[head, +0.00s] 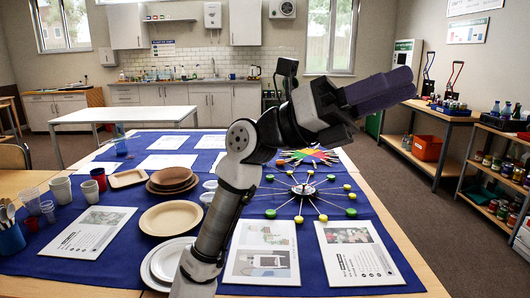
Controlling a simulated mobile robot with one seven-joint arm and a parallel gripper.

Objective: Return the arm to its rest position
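My arm rises from the bottom of the head view, bends above the table and stretches to the upper right. Its end, my gripper (398,86), is held in the air above the table's right side, well clear of the things on it. The end looks dark purple and blocky from here. I cannot make out separate fingertips or a gap between them, so I cannot tell whether it is open or holds anything.
The table has a blue cloth (75,262) with paper cups (62,190), plates (171,218), printed sheets (358,253) and a spoked wheel of coloured pieces (304,189). Shelves with jars (497,185) and a red bin (427,148) stand at the right. Floor (450,235) lies clear between.

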